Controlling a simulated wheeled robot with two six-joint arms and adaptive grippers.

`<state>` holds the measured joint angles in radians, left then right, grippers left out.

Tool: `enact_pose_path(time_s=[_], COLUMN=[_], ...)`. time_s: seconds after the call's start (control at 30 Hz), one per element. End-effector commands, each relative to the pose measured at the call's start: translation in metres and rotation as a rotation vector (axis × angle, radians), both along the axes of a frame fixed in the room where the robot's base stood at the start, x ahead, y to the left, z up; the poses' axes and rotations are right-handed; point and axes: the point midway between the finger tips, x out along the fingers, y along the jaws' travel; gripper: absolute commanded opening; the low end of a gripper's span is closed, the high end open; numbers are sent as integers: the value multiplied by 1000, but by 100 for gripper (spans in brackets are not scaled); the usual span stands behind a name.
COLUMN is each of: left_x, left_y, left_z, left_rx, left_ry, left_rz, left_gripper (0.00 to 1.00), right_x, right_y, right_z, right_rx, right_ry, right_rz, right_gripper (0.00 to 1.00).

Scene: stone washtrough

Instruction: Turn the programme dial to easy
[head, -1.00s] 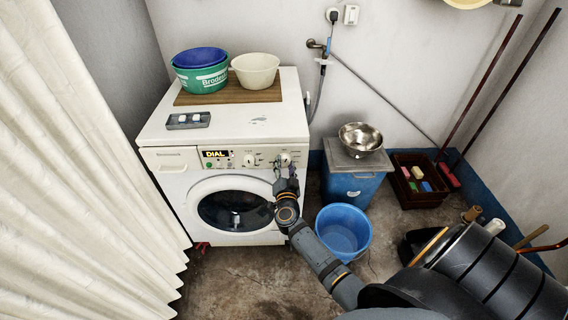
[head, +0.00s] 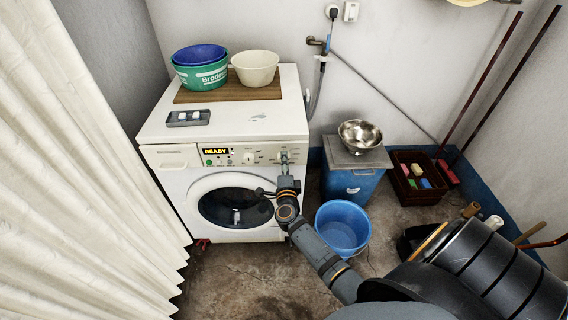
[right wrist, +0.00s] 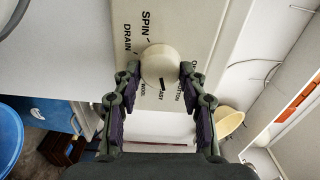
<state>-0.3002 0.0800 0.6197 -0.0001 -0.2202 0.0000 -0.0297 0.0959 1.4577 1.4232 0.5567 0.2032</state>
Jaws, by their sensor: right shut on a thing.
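The white washing machine (head: 165,190) stands against the wall, its display (head: 215,151) reading READY. The round cream programme dial (head: 284,156) is at the right of its panel, partly hidden by my right gripper (head: 285,167). In the right wrist view the dial (right wrist: 158,64) sits between the fingertips of my right gripper (right wrist: 158,72), which is shut on it. SPIN, DRAIN and part of COTTON also show around the dial. My left gripper is not in view.
A smaller knob (head: 249,157) sits left of the dial. Basins (head: 256,69) and a soap tray (head: 188,118) are on the machine top. A blue bucket (head: 342,228) stands on the floor beside my right arm. A white curtain (head: 80,180) hangs at left.

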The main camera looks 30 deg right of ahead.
Motion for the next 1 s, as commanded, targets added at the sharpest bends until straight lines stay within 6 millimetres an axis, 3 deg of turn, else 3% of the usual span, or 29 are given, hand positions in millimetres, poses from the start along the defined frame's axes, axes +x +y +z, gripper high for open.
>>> enact_pose_path(time_s=[0.33,0.83,0.87,1.0], left_x=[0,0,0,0], left_y=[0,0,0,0], left_z=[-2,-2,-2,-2], left_rx=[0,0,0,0], left_ry=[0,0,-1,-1], left_rz=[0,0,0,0], left_gripper=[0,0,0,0], right_x=[-2,-3,-3,-3], right_y=[-1,-1,-1,0], right_z=[-5,-6,-6,-6], right_rx=[102,115,115,115], right_ry=[-54,-60,-60,-61], right_rz=[-5,-5,-5,-4], right_gripper=[10,10,43,62])
